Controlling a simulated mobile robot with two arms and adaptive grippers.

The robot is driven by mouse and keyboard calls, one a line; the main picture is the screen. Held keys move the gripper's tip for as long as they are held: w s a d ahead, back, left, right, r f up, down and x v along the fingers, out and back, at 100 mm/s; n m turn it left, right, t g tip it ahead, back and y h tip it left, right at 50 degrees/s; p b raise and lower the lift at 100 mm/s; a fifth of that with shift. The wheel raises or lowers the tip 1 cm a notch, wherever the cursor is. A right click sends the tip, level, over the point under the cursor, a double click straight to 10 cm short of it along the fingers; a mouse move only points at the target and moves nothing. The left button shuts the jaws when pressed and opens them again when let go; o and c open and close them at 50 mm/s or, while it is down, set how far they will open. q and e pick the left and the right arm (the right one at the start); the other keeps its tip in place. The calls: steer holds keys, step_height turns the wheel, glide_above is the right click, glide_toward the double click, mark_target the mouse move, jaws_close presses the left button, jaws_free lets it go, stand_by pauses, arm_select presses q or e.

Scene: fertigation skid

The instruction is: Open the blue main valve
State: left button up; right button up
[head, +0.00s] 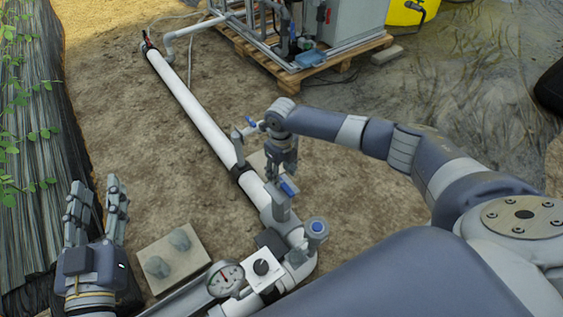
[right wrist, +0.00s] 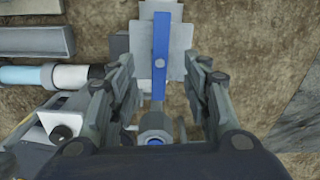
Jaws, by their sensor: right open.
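The main valve's blue lever (head: 288,188) sits on a grey valve body (head: 281,209) in the white pipe line, at the lower middle of the head view. My right gripper (head: 282,172) is just above it, pointing down. In the right wrist view the blue lever (right wrist: 160,45) runs lengthwise between the two parted fingers of my right gripper (right wrist: 162,72). A gap shows on both sides, so I see no grip. My left gripper (head: 97,195) is open and empty at the lower left, away from the valve.
A smaller blue-handled valve (head: 250,122) stands beside the long white pipe (head: 190,105). A pressure gauge (head: 226,280) and a blue-topped fitting (head: 317,228) are near the main valve. A paver with stones (head: 190,260) lies left. A wooden pallet (head: 285,70) carries equipment behind.

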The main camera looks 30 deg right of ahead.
steer(key=shift+r+p, duration=0.8)
steer(key=shift+r, duration=0.1)
steer(key=shift+r+p, duration=0.8)
steer(key=shift+r, duration=0.05)
arm_select(q)
steer(key=s+a+f+g+y, duration=0.1)
steer(key=s+a+f+g, duration=0.1)
steer(key=f, duration=0.5)
steer(key=s+a+f+g+y, duration=0.2)
steer(key=s+f+g, duration=0.3)
steer(key=f+g, duration=0.2)
steer(key=shift+f, duration=0.35)
steer(key=shift+s, duration=0.1)
